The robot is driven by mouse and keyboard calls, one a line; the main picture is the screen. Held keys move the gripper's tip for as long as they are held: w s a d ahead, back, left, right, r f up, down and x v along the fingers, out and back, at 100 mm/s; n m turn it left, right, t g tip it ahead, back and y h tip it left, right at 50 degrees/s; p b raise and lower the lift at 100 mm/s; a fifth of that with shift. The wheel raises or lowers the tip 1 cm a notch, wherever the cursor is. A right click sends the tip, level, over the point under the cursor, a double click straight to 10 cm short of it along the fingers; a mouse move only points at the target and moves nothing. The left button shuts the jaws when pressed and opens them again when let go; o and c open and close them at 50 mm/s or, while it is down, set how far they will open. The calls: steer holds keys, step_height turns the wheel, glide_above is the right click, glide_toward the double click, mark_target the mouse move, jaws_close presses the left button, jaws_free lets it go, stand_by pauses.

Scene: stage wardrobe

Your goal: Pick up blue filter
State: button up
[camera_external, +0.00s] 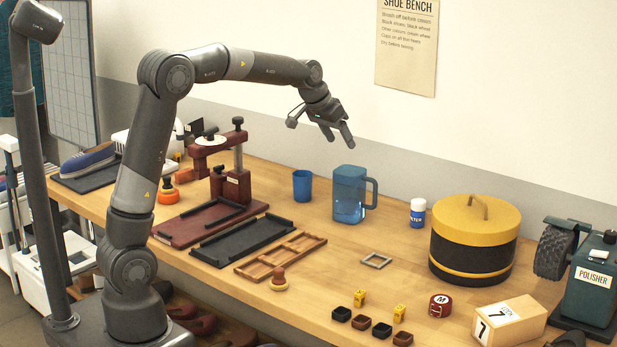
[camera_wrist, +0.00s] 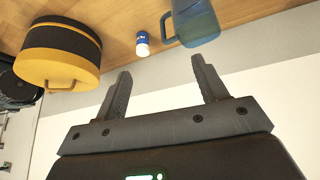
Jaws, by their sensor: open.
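The blue filter (camera_external: 417,213) is a small blue cylinder with a white cap and a "FILTER" label. It stands upright on the bench between the blue pitcher (camera_external: 350,196) and the yellow-lidded round box (camera_external: 475,242). In the wrist view the filter (camera_wrist: 143,46) shows beyond the fingers, between the box (camera_wrist: 58,57) and the pitcher (camera_wrist: 195,22). My gripper (camera_external: 340,137) is open and empty. It is raised well above the bench, up and to the left of the filter in the external view. Both fingers (camera_wrist: 163,88) show apart in the wrist view.
A blue cup (camera_external: 302,186) stands left of the pitcher. A small grey square frame (camera_external: 376,260) lies in front of the filter. The wall rises behind.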

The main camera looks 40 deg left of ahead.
steer(key=w+d+f+m, duration=0.1)
steer(key=w+d+f, duration=0.65)
steer(key=w, duration=0.25)
glide_toward(416, 201)
steer(key=shift+m, duration=0.5)
steer(key=x, duration=0.6)
steer(key=shift+w, duration=0.2)
steer(key=shift+x, duration=3.05)
steer(key=shift+s+f, duration=0.1)
steer(key=shift+s, duration=0.05)
steer(key=c, duration=1.1)
